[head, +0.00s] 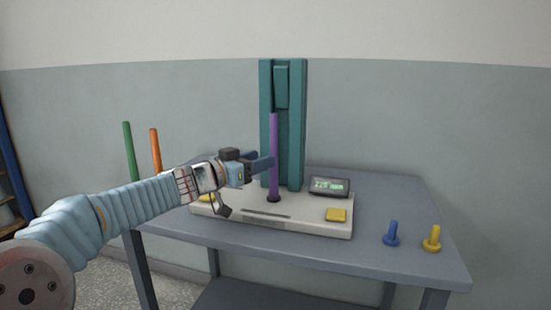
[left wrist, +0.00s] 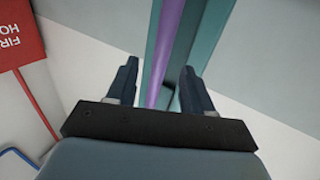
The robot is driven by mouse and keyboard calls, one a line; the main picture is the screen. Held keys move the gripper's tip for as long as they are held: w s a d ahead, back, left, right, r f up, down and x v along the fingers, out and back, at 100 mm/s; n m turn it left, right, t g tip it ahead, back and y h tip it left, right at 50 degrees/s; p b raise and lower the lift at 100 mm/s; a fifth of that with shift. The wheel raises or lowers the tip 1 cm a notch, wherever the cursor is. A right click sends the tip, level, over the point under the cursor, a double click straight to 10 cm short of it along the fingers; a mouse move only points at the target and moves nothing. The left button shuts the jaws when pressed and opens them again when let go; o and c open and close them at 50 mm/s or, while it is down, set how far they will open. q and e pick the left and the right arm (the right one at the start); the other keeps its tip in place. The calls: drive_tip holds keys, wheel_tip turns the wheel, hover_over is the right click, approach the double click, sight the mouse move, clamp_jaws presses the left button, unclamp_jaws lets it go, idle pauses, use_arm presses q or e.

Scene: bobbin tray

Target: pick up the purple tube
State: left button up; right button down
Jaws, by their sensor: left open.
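The purple tube (head: 273,150) stands upright on the white base of a device, in front of its teal column. In the left wrist view the purple tube (left wrist: 166,52) runs between the two fingers of my open left gripper (left wrist: 158,85), with a gap visible on each side. In the head view my left gripper (head: 268,164) reaches in from the left at about the tube's mid-height. Its fingers are at the tube, and one finger is partly hidden. My right gripper is not in view.
The teal column (head: 295,130) rises close behind the tube. The white base (head: 300,222) carries a small display (head: 329,187) and a yellow pad (head: 336,215). Green (head: 129,150) and orange (head: 155,150) tubes stand at the left. Blue (head: 391,235) and yellow (head: 432,240) pegs stand at the table's right.

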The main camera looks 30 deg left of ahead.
sight(271, 152)
use_arm(q)
drive_tip(key=x, duration=0.6)
drive_tip(key=shift+w+a+r, duration=0.1)
drive_tip(key=shift+w+r, duration=0.05)
drive_tip(key=shift+r, duration=0.25)
clamp_jaws()
